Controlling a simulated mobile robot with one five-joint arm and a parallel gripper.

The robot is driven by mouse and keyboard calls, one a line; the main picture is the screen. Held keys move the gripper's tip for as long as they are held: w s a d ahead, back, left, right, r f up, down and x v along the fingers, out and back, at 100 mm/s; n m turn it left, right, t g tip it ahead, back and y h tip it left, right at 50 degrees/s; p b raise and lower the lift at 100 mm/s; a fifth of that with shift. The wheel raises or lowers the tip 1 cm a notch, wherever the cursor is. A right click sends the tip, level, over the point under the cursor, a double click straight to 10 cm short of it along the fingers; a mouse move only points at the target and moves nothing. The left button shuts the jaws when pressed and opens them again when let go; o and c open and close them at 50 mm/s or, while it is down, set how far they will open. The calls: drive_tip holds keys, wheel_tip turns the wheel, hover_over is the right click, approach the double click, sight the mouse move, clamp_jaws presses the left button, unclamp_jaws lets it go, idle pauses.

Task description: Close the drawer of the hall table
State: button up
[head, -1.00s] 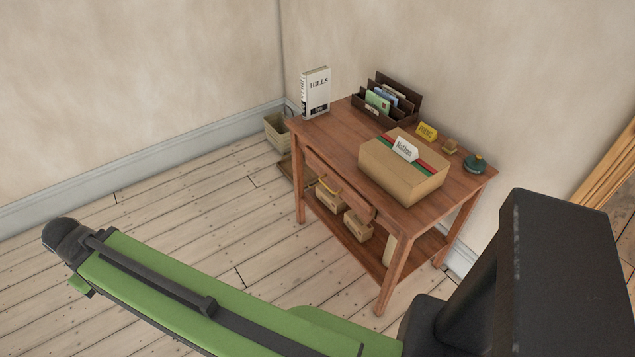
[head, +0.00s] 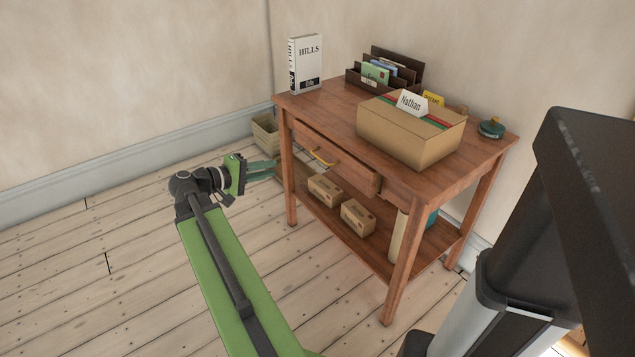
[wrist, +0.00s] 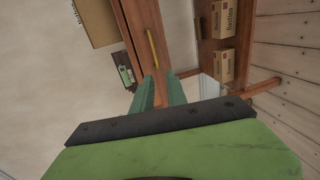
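The wooden hall table (head: 455,165) stands against the wall in the head view. Its drawer (head: 350,170) is under the top on the side facing the floor room; its front appears to stick out a little at the right end. A yellow bar handle (head: 321,158) is on the front. My gripper (head: 276,169) is left of the table near its left front leg, apart from the handle. Its teal fingers look open and empty. In the wrist view the fingers (wrist: 160,80) point toward the drawer front and handle (wrist: 152,47).
A cardboard box (head: 405,135) with a name card, a white book (head: 306,65) and a letter holder (head: 385,75) stand on the top. Small boxes (head: 357,216) sit on the lower shelf. A basket (head: 266,135) is behind the left leg. Floor at left is clear.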

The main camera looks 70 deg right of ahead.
sight(317, 156)
drive_tip(key=b+x, duration=0.1)
drive_tip(key=x, duration=0.5)
drive_tip(key=b+x, duration=0.1)
drive_tip(key=x, duration=0.5)
drive_tip(key=r+b+x, duration=0.1)
drive_tip(key=x, duration=0.5)
drive_tip(key=shift+s+d+r, duration=0.1)
drive_tip(key=shift+s, duration=0.25)
clamp_jaws()
idle(0.5)
